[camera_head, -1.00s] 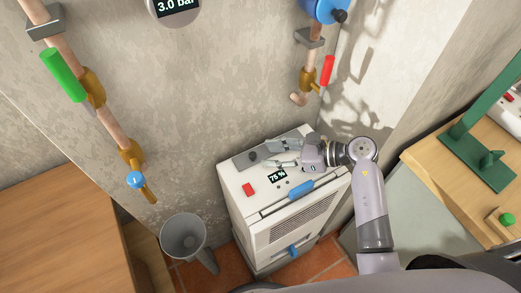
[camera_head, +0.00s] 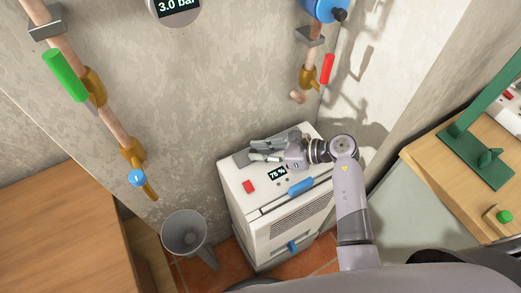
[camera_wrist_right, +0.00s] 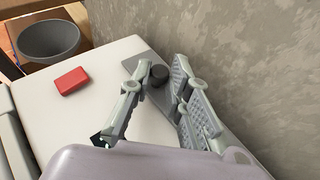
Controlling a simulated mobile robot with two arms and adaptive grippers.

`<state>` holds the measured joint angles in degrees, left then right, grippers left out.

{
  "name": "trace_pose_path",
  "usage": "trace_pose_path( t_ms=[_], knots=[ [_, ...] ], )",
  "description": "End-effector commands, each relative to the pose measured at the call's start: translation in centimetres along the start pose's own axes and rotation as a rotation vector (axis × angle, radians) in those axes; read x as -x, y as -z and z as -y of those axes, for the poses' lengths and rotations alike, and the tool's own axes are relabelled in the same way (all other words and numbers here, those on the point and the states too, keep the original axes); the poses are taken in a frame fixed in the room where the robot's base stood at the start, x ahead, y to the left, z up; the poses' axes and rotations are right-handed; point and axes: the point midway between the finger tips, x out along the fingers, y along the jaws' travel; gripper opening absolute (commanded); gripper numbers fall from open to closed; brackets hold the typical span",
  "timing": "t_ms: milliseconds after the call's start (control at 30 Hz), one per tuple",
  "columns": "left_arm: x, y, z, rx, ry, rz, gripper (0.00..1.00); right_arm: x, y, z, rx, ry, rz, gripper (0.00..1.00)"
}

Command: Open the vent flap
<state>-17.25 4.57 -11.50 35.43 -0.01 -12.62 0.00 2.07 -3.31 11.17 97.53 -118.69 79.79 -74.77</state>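The vent flap appears to be the grey strip (camera_head: 240,160) along the back of the white dehumidifier's top (camera_head: 233,181). In the right wrist view, the flap (camera_wrist_right: 150,58) carries a dark round knob (camera_wrist_right: 159,73). My right gripper (camera_head: 252,151) is over the flap, reaching in from the right. In the wrist view its two fingers (camera_wrist_right: 161,68) are apart, one on each side of the knob, with gaps visible. I cannot tell how high the fingertips are above the flap. The flap looks flat; the gripper hides part of it. My left gripper is not in view.
The dehumidifier has a red button (camera_head: 248,187), a "75 %" display (camera_head: 277,174) and a blue handle (camera_head: 301,187). A concrete wall (camera_head: 215,100) stands close behind it. A grey bucket (camera_head: 184,235) stands on its left. A wooden bench (camera_head: 420,160) is on the right.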

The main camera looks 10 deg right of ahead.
Motion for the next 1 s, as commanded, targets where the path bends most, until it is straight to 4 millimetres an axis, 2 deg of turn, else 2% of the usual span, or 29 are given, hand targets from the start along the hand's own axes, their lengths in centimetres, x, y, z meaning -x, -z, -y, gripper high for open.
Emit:
trace_pose_path(
  t_ms=[200,467,800,900,1000],
  knots=[
    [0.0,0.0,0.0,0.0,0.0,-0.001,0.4,0.0,0.0,0.0,0.0,-0.001,0.0,0.0],
    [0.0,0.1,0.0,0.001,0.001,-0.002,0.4,0.1,0.0,0.1,0.0,-0.001,-0.003,0.0],
    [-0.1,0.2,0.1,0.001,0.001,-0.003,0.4,0.1,-1.1,0.8,-0.04,-0.02,-0.065,0.0],
    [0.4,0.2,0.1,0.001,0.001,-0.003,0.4,0.1,-1.4,0.7,-0.081,-0.037,-0.101,0.0],
    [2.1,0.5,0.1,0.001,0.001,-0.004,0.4,0.1,-2.3,0.9,-0.145,-0.061,-0.163,0.0]
  ],
)
